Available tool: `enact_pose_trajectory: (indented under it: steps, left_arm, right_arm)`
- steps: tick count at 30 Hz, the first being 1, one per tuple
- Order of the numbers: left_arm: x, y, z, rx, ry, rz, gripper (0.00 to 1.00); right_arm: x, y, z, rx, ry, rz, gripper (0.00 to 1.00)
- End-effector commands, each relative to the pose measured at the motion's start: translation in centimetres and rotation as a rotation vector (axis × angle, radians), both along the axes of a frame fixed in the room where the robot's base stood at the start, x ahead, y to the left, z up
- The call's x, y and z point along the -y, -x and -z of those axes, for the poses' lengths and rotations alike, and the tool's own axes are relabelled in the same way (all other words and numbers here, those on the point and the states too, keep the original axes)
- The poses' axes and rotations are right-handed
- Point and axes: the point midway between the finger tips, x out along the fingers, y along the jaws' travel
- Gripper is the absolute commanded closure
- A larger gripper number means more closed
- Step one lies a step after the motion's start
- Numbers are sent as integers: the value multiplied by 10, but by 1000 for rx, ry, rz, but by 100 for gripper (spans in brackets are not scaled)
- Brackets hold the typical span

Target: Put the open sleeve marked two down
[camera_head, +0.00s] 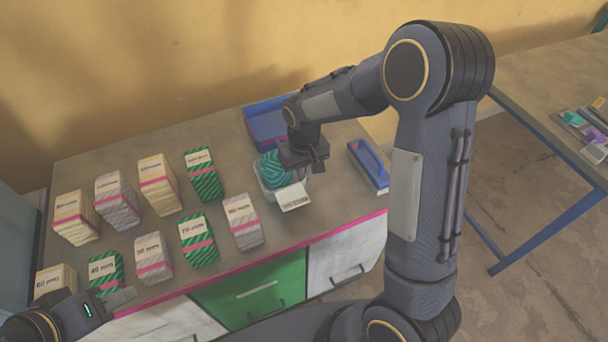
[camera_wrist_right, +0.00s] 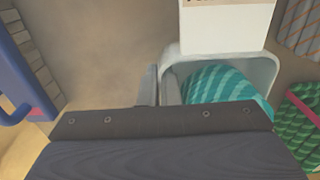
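An open white sleeve (camera_head: 268,193) with teal striped contents and a white label flap stands near the back right of the counter. Its flap print is too small to read. In the right wrist view the open sleeve (camera_wrist_right: 268,75) shows its rim and teal contents. My right gripper (camera_head: 296,166) is at its right side; in the right wrist view the fingers (camera_wrist_right: 160,88) sit close together on either side of its wall. Whether its base touches the counter is hidden. My left gripper (camera_head: 122,298) is low at the left, beside the green sleeve marked 40 (camera_head: 103,268); its opening is unclear.
Several closed striped sleeves (camera_head: 159,184) stand in two rows on the counter (camera_head: 330,205). A blue tray (camera_head: 262,125) lies behind the open sleeve, and a blue-and-white item (camera_head: 368,165) lies to its right. Drawers (camera_head: 262,287) line the front.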

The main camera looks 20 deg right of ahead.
Motion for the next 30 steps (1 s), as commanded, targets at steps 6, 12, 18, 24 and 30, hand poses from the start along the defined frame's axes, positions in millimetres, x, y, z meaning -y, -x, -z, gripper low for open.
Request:
enact_pose_trajectory:
  steps: [6,12,18,24,30]
  left_arm:
    - [0,0,0,0,0,0,64]
    - [0,0,3,0,0,0,64]
    - [0,0,3,0,0,0,64]
    - [0,0,3,0,0,0,64]
    - [0,0,0,0,0,0,64]
  right_arm:
    - [0,0,12,2,0,0,100]
    - [0,0,15,2,0,0,100]
    - [0,0,16,1,0,0,79]
    - [0,0,15,1,0,0,75]
    - [0,0,5,3,0,0,75]
